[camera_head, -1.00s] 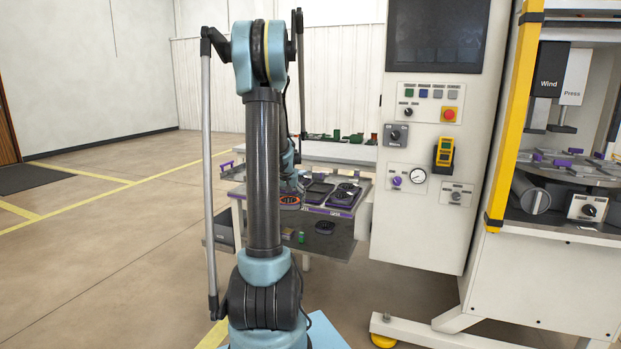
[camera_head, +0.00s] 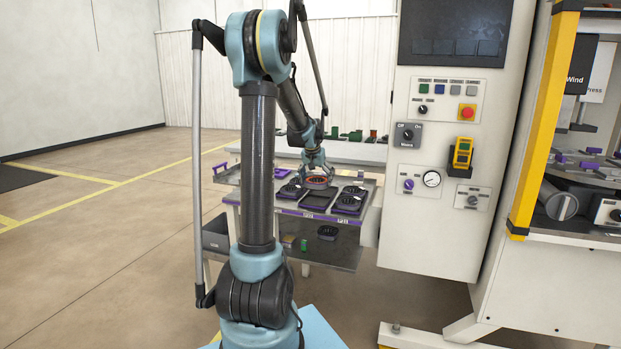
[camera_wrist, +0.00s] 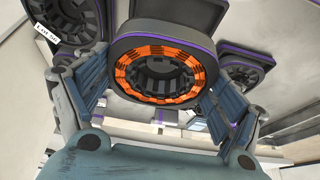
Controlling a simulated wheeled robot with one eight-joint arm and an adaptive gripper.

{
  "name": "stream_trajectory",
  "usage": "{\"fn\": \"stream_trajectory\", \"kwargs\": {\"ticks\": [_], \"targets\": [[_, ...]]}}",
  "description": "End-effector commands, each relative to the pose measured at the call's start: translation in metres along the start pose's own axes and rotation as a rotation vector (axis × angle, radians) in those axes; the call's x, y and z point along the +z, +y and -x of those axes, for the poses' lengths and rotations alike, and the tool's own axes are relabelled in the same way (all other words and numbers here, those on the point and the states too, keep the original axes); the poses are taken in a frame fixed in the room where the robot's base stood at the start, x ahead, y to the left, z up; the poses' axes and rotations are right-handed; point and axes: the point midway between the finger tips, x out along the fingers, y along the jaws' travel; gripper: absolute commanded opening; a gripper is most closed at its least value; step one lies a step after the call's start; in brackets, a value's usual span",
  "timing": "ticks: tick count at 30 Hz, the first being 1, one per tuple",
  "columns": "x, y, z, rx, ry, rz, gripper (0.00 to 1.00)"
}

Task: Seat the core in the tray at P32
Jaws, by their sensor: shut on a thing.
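The core (camera_wrist: 158,70) is a dark rounded block with a ring of orange windings around a dark toothed centre. My gripper (camera_wrist: 160,90) is shut on it, one blue ribbed finger at each side in the wrist view. In the head view my gripper (camera_head: 317,172) holds the core (camera_head: 318,183) above or just behind the middle tray (camera_head: 317,203), which looks empty. Whether the core touches anything below is unclear. The labels on the tray fronts are too small to read, so I cannot tell which is P32.
Filled dark trays stand at left (camera_head: 289,193) and right (camera_head: 349,202) of the middle one. They sit on a purple-edged table with a lower shelf (camera_head: 345,257) holding small items. A white control cabinet (camera_head: 435,240) stands close to the right.

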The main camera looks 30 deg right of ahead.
Motion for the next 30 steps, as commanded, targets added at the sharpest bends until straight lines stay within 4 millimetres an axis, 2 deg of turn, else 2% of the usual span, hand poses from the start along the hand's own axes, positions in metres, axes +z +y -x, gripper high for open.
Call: {"fn": "stream_trajectory", "kwargs": {"ticks": [8,30], "targets": [[0.0,0.005,-0.004,0.003,0.0,-0.006,0.33],[0.017,0.011,-0.049,0.005,0.001,-0.013,0.33]]}}
